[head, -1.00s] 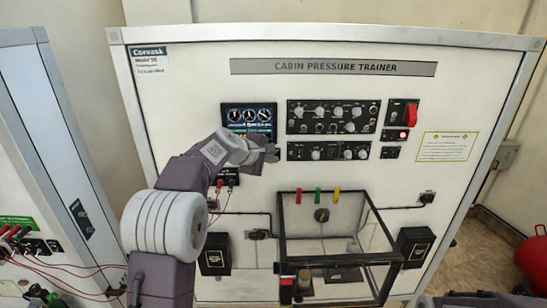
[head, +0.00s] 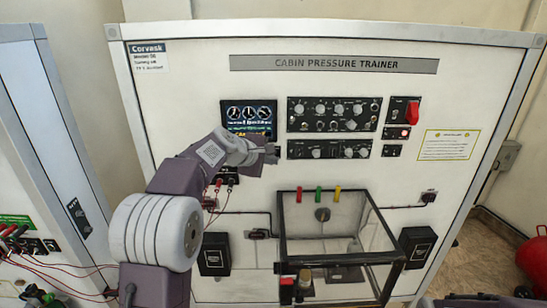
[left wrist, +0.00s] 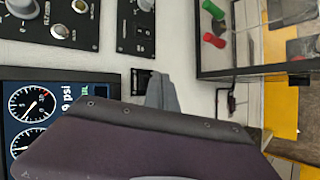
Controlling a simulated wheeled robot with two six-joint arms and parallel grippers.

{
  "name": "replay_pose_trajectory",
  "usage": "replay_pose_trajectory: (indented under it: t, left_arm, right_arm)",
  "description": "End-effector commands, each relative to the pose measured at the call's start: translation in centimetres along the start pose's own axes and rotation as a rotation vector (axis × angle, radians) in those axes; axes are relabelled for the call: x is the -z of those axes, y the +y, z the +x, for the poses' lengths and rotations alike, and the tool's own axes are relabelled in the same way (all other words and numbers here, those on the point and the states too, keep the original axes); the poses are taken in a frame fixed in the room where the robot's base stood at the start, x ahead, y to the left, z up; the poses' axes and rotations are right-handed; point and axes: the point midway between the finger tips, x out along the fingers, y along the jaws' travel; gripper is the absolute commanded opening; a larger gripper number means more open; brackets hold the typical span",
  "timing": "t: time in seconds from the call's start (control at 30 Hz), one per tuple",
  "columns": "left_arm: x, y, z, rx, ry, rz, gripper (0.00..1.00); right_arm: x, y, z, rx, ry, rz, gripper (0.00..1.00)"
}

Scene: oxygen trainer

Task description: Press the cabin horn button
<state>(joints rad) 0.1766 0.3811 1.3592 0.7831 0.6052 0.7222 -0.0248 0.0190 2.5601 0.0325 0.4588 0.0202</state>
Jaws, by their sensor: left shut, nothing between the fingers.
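My left gripper (head: 272,150) is shut and empty. Its fingertips are close to the trainer panel (head: 180,110), between the gauge screen (head: 248,117) and the lower control strip (head: 330,148). In the left wrist view the closed fingers (left wrist: 160,90) reach up beside a small black module (left wrist: 142,80) on the white panel. This module lies near the tips, mostly covered, and its label cannot be read. I cannot tell whether it is the cabin horn button, or whether the fingers touch it. My right gripper is not in view.
The upper control strip (head: 333,114) and a red switch (head: 413,112) are to the right. A clear box with a black frame (head: 335,237) juts out below. Red leads hang from a jack module (head: 228,175) under my left arm. A second cabinet (head: 50,150) stands at the left.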

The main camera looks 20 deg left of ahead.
Motion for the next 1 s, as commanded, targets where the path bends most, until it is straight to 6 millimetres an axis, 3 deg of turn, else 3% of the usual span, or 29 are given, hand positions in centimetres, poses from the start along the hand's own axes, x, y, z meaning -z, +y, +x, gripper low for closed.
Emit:
replay_pose_trajectory:
  t: [0.5,1.0]
  left_arm:
    - [-2.1,-2.2,-2.8,-0.001,0.0,0.001,0.0]
    - [-2.5,-2.5,-3.5,0.001,-0.001,0.0,0.0]
  right_arm:
    - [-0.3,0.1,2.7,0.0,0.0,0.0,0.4]
    - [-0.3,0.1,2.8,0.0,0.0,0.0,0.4]
